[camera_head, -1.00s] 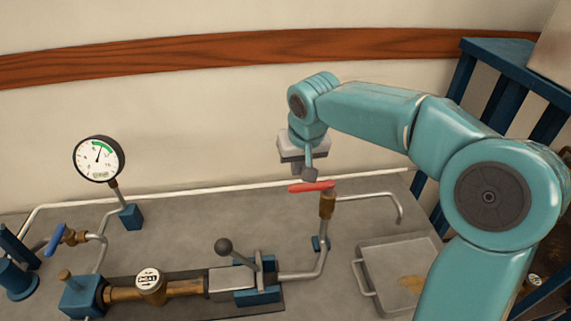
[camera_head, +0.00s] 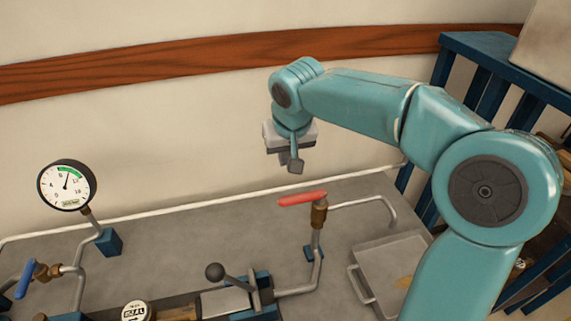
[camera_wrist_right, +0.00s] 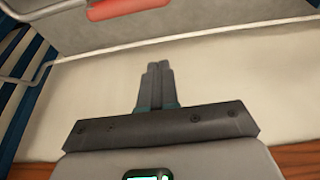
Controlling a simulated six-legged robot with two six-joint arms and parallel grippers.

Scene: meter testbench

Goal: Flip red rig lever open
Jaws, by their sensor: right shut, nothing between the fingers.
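The red lever (camera_head: 302,198) sits on top of a brass valve (camera_head: 319,214) on a grey upright pipe, and points left from the valve. My right gripper (camera_head: 295,167) is above and behind the lever in the head view, apart from it. The right wrist view shows its two fingers (camera_wrist_right: 157,84) together with nothing between them. In that view the red lever (camera_wrist_right: 118,9) lies beyond the fingertips at the top edge, with a clear gap. My left gripper is not in view.
A metal tray (camera_head: 392,268) lies on the grey bench right of the valve. A ball-knob clamp (camera_head: 215,272), a pressure gauge (camera_head: 67,187) and a blue-handled valve (camera_head: 27,278) stand to the left. A blue rack (camera_head: 482,50) is at the right.

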